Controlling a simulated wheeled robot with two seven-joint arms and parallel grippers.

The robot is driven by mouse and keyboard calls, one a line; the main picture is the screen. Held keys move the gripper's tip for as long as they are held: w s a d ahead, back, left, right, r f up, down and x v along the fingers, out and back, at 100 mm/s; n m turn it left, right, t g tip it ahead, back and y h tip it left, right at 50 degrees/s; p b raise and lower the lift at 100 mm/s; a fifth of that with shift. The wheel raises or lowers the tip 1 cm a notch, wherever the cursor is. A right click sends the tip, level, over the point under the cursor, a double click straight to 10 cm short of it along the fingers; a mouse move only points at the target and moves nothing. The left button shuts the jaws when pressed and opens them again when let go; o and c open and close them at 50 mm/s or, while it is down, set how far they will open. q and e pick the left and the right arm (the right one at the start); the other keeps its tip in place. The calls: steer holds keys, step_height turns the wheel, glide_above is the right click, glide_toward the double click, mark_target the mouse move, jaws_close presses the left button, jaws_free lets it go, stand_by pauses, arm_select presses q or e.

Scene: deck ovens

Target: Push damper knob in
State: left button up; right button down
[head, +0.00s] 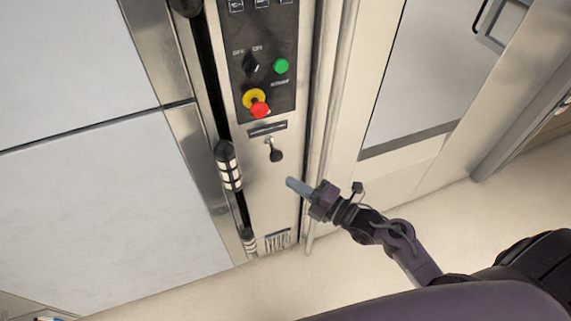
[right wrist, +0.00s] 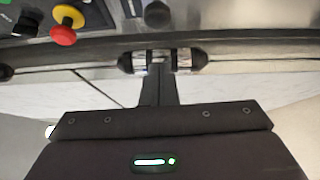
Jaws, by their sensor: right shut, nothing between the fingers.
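The damper knob (head: 276,155) is a black ball on a short metal stem. It sticks out of the steel control panel under a dark label plate. It also shows at the top of the right wrist view (right wrist: 157,14). My right gripper (head: 291,184) is shut and empty. In the head view its tips appear just below and to the right of the knob, with a visible gap. In the right wrist view the closed fingers (right wrist: 159,72) point up toward the panel side, below the knob in the picture. My left gripper is not in view.
Above the knob are a red emergency button (head: 260,110) on a yellow ring, a green button (head: 281,66) and a black rotary switch (head: 251,66). Black-and-metal handle pieces (head: 228,166) stand out left of the knob. A pale door panel (head: 90,210) fills the left. Open floor lies below.

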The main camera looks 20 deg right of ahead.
mark_target(281, 158)
steer(key=w, duration=0.2)
steer(key=w+p, duration=0.1)
steer(key=w, duration=0.1)
steer(key=w+a, duration=0.1)
steer(key=w, duration=0.1)
steer(key=shift+r, duration=0.1)
steer(key=shift+w+f+b, duration=0.2)
steer(key=shift+w+b, duration=0.75)
steer(key=shift+w, duration=0.6)
steer(key=shift+d+r, duration=0.1)
steer(key=shift+r, duration=0.25)
